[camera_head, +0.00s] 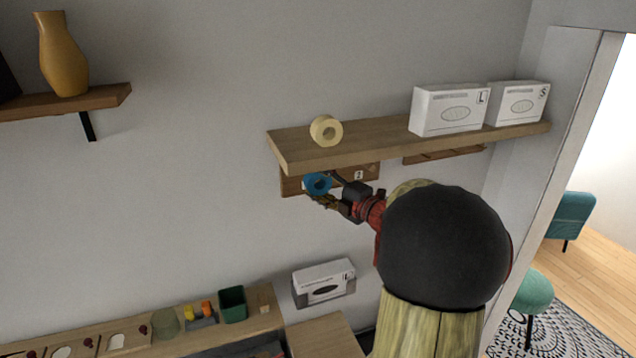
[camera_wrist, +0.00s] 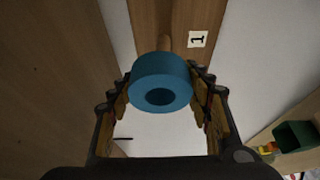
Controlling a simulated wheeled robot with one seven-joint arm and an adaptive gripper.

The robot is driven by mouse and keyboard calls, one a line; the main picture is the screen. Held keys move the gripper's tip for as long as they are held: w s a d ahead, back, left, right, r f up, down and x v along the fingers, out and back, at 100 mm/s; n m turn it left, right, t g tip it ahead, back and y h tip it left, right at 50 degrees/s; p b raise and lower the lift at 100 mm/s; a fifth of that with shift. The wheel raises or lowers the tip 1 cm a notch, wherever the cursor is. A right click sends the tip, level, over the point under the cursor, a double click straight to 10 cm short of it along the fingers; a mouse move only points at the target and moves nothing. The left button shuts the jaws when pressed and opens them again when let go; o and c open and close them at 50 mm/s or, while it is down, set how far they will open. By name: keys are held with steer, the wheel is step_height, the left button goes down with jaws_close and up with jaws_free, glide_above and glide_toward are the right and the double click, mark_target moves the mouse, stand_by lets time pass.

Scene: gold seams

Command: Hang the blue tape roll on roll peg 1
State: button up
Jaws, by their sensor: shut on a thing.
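The blue tape roll (camera_head: 317,184) is at the peg board under the shelf, with my gripper (camera_head: 326,188) around it. In the wrist view the blue tape roll (camera_wrist: 162,84) sits between the two fingers of my gripper (camera_wrist: 160,100), its hole facing the camera. Roll peg 1 (camera_wrist: 165,43) is a wooden peg beside the label "1", directly behind the roll's upper edge. Whether the peg passes into the roll's hole cannot be told. In the head view my arm and the roll hide that peg.
A wooden shelf (camera_head: 376,138) runs just above, carrying a cream tape roll (camera_head: 326,130) and two white boxes (camera_head: 449,108). Below are a counter with a green bin (camera_head: 233,304) and a white box on the wall (camera_head: 323,281).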

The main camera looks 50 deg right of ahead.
steer(key=shift+w+d+p, duration=0.35)
steer(key=shift+w+d, duration=0.05)
steer(key=shift+w, duration=0.3)
steer(key=shift+w+d+p, duration=0.4)
steer(key=shift+w, duration=0.3)
steer(key=shift+w+d+p, duration=0.35)
steer(key=shift+w+d, duration=0.05)
steer(key=shift+w, duration=0.3)
stand_by(1.9)
steer(key=shift+w+d+f, duration=0.25)
steer(key=shift+w+f, duration=0.1)
steer(key=shift+w, duration=0.15)
stand_by(0.8)
steer(key=shift+p, duration=0.3)
stand_by(0.7)
steer(key=o, duration=1.2)
steer(key=shift+o, duration=0.4)
steer(key=shift+s, duration=0.1)
steer(key=s+a, duration=0.1)
steer(key=s, duration=1)
steer(key=shift+s+a, duration=0.15)
steer(key=shift+s, duration=0.25)
